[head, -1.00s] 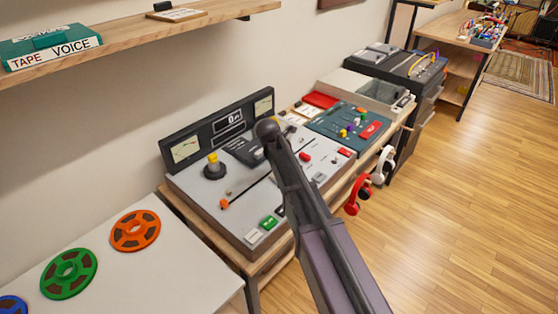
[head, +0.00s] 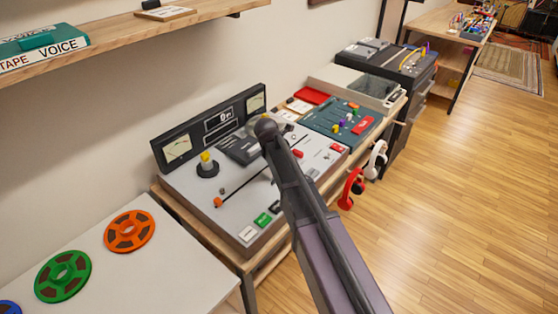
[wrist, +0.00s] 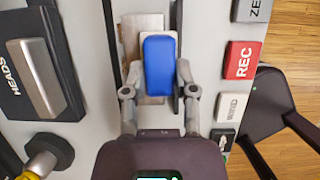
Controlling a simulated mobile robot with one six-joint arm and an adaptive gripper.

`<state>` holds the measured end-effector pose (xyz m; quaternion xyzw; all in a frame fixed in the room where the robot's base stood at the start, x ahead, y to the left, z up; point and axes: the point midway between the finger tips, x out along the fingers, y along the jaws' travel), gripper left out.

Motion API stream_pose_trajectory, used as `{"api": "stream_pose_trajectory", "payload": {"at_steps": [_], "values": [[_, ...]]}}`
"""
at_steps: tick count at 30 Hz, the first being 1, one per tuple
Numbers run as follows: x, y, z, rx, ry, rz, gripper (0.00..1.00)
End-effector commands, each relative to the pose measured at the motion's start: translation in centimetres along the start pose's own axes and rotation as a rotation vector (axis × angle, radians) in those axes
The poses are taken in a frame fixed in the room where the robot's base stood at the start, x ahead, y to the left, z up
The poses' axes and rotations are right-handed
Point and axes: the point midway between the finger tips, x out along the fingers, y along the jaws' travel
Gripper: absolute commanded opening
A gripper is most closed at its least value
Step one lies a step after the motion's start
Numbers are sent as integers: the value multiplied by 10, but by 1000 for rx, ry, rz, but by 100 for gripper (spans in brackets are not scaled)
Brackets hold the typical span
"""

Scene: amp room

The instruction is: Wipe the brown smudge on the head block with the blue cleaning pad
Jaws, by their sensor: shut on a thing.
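In the wrist view my gripper (wrist: 161,72) is shut on the blue cleaning pad (wrist: 159,62), with one finger on each side of it. The pad is over a pale metal block with brownish tints (wrist: 141,24), between two dark strips on the grey deck. I cannot tell whether the pad touches it, and the pad hides part of it. A dark unit labelled HEADS (wrist: 42,68) with a silver block on it is to the left. No clear brown smudge outline shows. In the head view my arm hides the gripper and pad.
The tape machine (head: 230,190) has a meter panel at its back and a yellow-topped knob (head: 207,163). REC (wrist: 241,60) and other buttons are right of the pad. Reels lie on the white table (head: 165,270). Red headphones (head: 350,189) hang at the front edge. Floor at right is clear.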

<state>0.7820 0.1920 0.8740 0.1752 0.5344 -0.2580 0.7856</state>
Motion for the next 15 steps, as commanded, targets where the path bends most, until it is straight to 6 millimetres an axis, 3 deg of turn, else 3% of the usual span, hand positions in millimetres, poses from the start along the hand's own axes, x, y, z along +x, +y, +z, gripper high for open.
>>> {"api": "stream_pose_trajectory", "payload": {"at_steps": [15], "values": [[-38,-1,15,0,-1,-3,0]]}}
